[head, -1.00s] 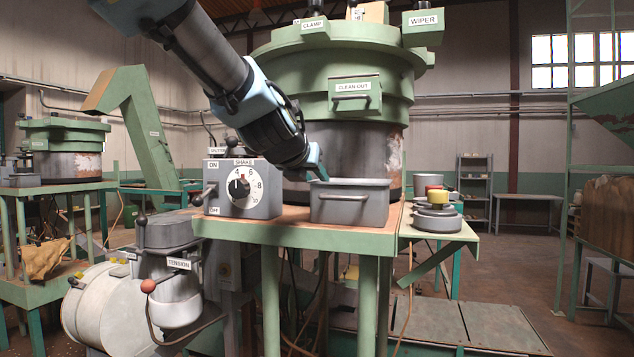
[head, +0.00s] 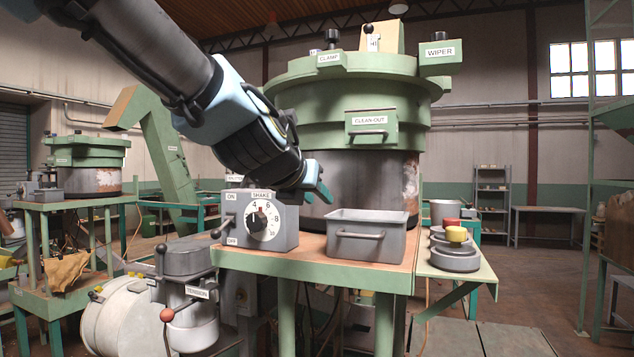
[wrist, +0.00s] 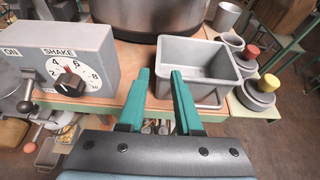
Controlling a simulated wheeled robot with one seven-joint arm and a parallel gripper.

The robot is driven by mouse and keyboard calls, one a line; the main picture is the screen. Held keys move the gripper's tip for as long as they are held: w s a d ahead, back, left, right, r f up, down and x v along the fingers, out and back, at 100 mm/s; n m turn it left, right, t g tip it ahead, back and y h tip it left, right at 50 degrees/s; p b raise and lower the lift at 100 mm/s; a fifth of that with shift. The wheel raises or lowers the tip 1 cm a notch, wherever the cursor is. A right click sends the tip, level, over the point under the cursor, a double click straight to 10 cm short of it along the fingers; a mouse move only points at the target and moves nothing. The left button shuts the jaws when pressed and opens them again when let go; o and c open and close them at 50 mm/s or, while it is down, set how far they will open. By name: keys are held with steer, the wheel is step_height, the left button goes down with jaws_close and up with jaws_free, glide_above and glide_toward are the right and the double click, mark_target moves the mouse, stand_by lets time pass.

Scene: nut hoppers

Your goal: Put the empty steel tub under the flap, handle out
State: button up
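The steel tub (head: 344,245) is a grey, rectangular, open-topped box with a bar handle (head: 361,235) on its front side. It stands upright on the green-framed table below the clean-out flap (head: 368,126), its handle facing the front of the table. In the wrist view the tub (wrist: 195,93) looks empty. My gripper (head: 318,195) is up and left of the tub, clear of it. In the wrist view my gripper (wrist: 160,75) has its two teal fingers apart with nothing between them. The fingers hide a little of the tub's left side in that view.
The shake control box (head: 262,222) stands left of the tub. A side shelf (head: 472,284) on the right holds stacked grey weights (head: 455,257) with red and yellow knobs. The hopper drum (head: 360,178) rises behind the tub. The tension unit (head: 187,300) is at lower left.

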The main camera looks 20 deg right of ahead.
steer(key=shift+s+a+p, duration=0.15)
steer(key=shift+p, duration=0.2)
steer(key=w+a+f+m+g+y, duration=0.2)
steer(key=a+f+m+y, duration=0.1)
steer(key=a+f+m, duration=0.5)
steer(key=w+a+f+m+g+y, duration=0.1)
steer(key=w+a+f+m+y, duration=0.1)
steer(key=a+f+m, duration=0.55)
steer(key=s+a+f+m+g+y, duration=0.2)
steer(key=s+a+f+m, duration=0.1)
steer(key=a+f+m, duration=0.3)
steer(key=s+a+f+m+g+y, duration=0.2)
steer(key=s+a+f+m+g, duration=0.1)
steer(key=a+f+m, duration=0.4)
steer(key=shift+s+a+f, duration=0.3)
steer(key=shift+s+f, duration=0.05)
steer(key=shift+s, duration=0.1)
step_height(320, 180, down, 3)
steer(key=b, duration=0.3)
